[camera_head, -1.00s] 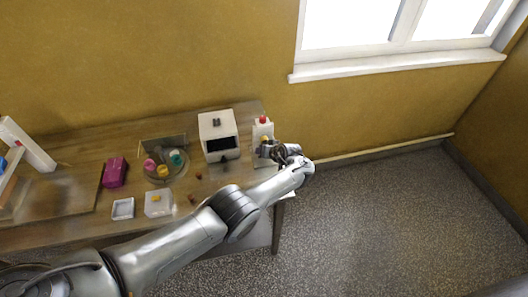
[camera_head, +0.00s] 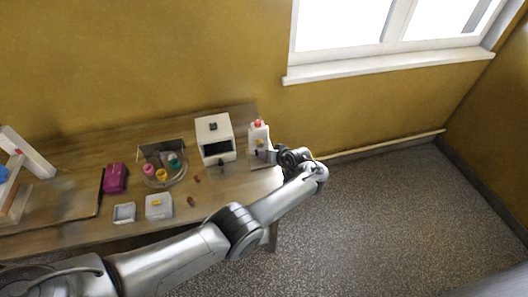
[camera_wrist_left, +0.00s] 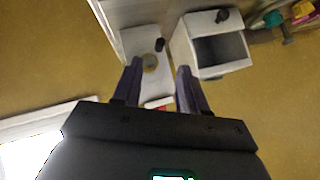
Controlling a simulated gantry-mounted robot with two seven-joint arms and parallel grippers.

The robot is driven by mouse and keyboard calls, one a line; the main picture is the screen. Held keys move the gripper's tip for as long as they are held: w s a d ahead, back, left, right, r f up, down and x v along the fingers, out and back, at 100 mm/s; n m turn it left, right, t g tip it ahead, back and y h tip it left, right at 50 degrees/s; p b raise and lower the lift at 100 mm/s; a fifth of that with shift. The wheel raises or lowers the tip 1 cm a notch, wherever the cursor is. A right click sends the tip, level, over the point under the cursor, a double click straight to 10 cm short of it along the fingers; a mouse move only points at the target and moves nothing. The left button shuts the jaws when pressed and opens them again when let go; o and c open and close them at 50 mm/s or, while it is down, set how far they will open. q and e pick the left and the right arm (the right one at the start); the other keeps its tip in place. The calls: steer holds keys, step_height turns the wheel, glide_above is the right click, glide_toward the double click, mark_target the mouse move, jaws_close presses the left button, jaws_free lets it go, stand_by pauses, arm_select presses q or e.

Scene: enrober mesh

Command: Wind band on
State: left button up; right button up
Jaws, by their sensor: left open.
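A slim white control box (camera_head: 257,132) with a red button (camera_head: 257,124) on top and a yellow knob (camera_head: 259,143) on its front stands at the right end of the table. My left gripper (camera_head: 274,155) is just right of this box. In the left wrist view its fingers (camera_wrist_left: 160,75) are spread, with the yellowish disc between them in the picture and nothing held. My right gripper is not in view.
A white machine (camera_head: 215,137) with a dark opening stands left of the control box. The right table edge is close.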

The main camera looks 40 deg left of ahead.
arm_select(q)
steer(key=shift+v, duration=1.25)
